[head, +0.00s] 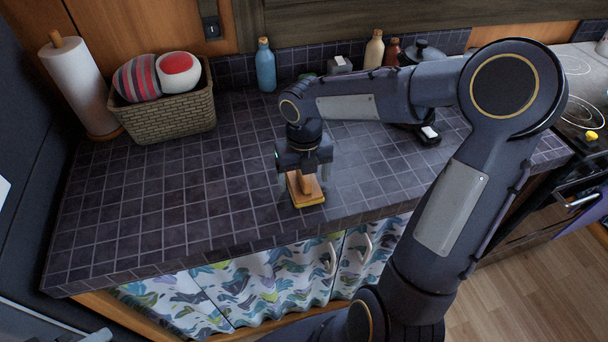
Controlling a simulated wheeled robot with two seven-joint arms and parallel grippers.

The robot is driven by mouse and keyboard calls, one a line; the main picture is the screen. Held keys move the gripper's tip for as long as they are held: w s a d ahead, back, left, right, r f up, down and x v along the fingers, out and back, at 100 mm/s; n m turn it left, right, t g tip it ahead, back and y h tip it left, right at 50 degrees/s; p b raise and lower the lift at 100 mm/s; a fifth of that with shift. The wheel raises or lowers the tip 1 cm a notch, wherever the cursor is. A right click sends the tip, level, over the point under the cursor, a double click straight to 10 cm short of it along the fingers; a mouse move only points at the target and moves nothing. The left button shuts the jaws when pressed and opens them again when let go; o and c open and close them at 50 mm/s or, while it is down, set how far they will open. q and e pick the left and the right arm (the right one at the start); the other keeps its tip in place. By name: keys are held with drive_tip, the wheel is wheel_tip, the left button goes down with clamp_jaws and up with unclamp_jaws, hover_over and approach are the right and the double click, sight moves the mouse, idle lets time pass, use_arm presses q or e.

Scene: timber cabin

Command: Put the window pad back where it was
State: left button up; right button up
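The window pad (306,200) is a small block with a wooden top and handle and a yellowish underside. It sits on the dark tiled counter (220,200), close to its front edge. My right gripper (304,176) points down over it from above, with one finger on each side of the wooden handle. The fingers look spread, with gaps between them and the handle. The gripper hides the upper part of the handle.
A wicker basket (172,121) with two cushion-like items, a paper towel roll (78,86) and a blue bottle (265,66) stand at the back left. More bottles (374,50) and a dark pot (425,52) stand behind my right arm. The counter's left middle is clear.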

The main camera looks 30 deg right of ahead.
wheel_tip(320, 180, up, 12)
drive_tip(key=f+p, duration=0.1)
drive_tip(key=s+a+f+m+t+y, duration=0.1)
drive_tip(key=s+m, duration=0.7)
drive_tip(key=m, duration=0.9)
drive_tip(key=s+a+f+m+t+y, duration=0.2)
drive_tip(key=s+m, duration=0.7)
drive_tip(key=m, duration=0.9)
drive_tip(key=a+t, duration=0.1)
drive_tip(key=t, duration=0.1)
drive_tip(key=shift+t+y, duration=0.3)
drive_tip(key=shift+y, duration=0.1)
drive_tip(key=shift+f, duration=0.1)
